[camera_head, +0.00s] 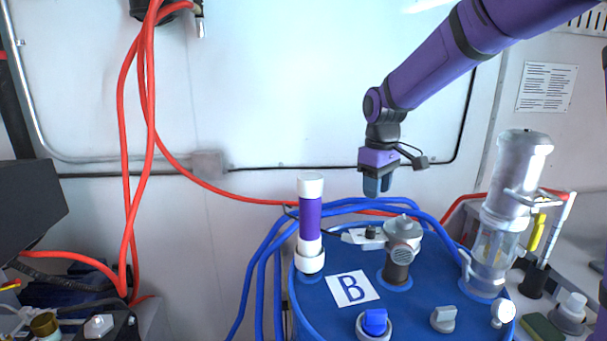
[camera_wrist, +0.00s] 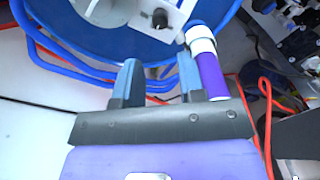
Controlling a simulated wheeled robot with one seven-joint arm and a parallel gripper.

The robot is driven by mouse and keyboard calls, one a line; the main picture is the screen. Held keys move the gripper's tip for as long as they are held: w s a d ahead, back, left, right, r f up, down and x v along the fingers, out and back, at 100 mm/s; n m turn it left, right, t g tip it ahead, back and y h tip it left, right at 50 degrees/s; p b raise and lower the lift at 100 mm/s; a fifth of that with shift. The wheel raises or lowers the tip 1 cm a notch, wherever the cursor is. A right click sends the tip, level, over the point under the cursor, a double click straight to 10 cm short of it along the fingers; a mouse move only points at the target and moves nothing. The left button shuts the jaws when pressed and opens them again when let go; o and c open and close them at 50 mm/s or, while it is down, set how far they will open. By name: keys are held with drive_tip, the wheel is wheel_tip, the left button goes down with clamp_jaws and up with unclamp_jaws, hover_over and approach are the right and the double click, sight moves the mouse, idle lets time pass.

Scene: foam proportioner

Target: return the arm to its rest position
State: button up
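My purple arm reaches in from the upper right in the head view. My gripper (camera_head: 377,187) hangs pointing down above the back of the blue drum marked B (camera_head: 310,295), clear of its top. In the wrist view my gripper (camera_wrist: 158,82) shows two blue-grey fingers set apart with a gap between them. Nothing is held between them. The drum's blue top (camera_wrist: 80,40) lies beyond the fingertips in that view.
A white and purple tube (camera_head: 310,220) stands upright on the drum, left of my gripper. A grey fitting (camera_head: 402,245) stands below it. A clear cylinder (camera_head: 495,240) stands at right. Blue hoses (camera_head: 262,260) and red hoses (camera_head: 150,130) run at left.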

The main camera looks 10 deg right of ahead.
drive_tip(key=s+d+r+m+t, duration=0.1)
drive_tip(key=s+d+r+m, duration=0.1)
drive_tip(key=s, duration=0.8)
drive_tip(key=s+d+r+m+t, duration=0.2)
drive_tip(key=s+r+m, duration=0.1)
drive_tip(key=s, duration=0.7)
drive_tip(key=s+d+r+m+t, duration=0.2)
drive_tip(key=s+r, duration=0.1)
drive_tip(key=s, duration=0.7)
drive_tip(key=shift+s+d+m, duration=0.25)
drive_tip(key=shift+s+m, duration=0.05)
drive_tip(key=shift+s, duration=0.1)
